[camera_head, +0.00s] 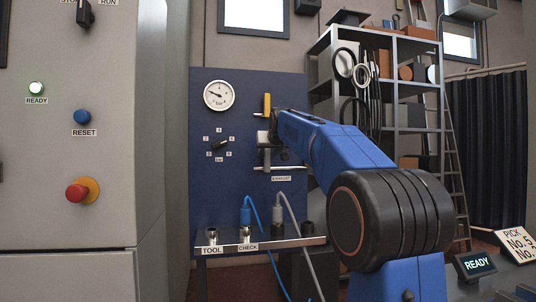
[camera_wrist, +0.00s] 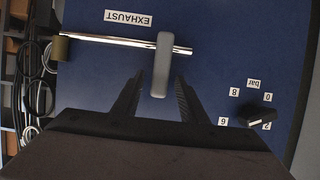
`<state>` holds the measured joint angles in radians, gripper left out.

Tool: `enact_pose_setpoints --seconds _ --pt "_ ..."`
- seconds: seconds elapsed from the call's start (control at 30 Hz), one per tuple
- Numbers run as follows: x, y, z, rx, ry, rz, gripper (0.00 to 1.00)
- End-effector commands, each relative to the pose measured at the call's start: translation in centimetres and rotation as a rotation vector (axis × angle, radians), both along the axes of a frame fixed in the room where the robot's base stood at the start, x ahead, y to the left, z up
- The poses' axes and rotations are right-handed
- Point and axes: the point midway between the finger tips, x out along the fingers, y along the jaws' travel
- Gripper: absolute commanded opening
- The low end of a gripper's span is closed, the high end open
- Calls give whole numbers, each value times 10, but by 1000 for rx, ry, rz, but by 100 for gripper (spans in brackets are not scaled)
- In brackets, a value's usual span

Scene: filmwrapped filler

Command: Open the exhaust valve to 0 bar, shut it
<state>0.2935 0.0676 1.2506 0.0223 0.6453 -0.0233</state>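The exhaust valve's grey lever (camera_wrist: 161,65) stands crosswise to its bright pipe (camera_wrist: 110,41) in the wrist view, near the EXHAUST label (camera_wrist: 128,18). My gripper (camera_wrist: 159,77) is open, with one finger on each side of the lever's free end and visible gaps to it. In the head view, my gripper (camera_head: 264,139) is at the blue panel and, with my arm, hides part of the valve. The EXHAUST label (camera_head: 281,178) shows below it. The round bar gauge (camera_head: 219,95) has its needle pointing left and slightly up; its value is too small to read.
A yellow lever (camera_head: 267,104) stands upright just above my gripper. A black selector knob (camera_head: 220,144) with number labels is left of it. Blue (camera_head: 246,214) and grey (camera_head: 277,213) hose plugs stand on the ledge below. A grey cabinet (camera_head: 75,200) stands at left.

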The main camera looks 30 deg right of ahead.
Motion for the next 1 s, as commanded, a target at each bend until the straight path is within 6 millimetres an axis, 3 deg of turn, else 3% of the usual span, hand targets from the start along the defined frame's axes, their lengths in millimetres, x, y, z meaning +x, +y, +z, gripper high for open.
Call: enact_pose_setpoints --seconds 0.03,0.17,0.57,1.0 --pt "0 0 0 0 0 0 32" --pt "0 0 0 0 0 0 1" --pt "-1 -3 0 41 -12 -1 0" --pt "-7 -26 -4 351 -102 -4 0"
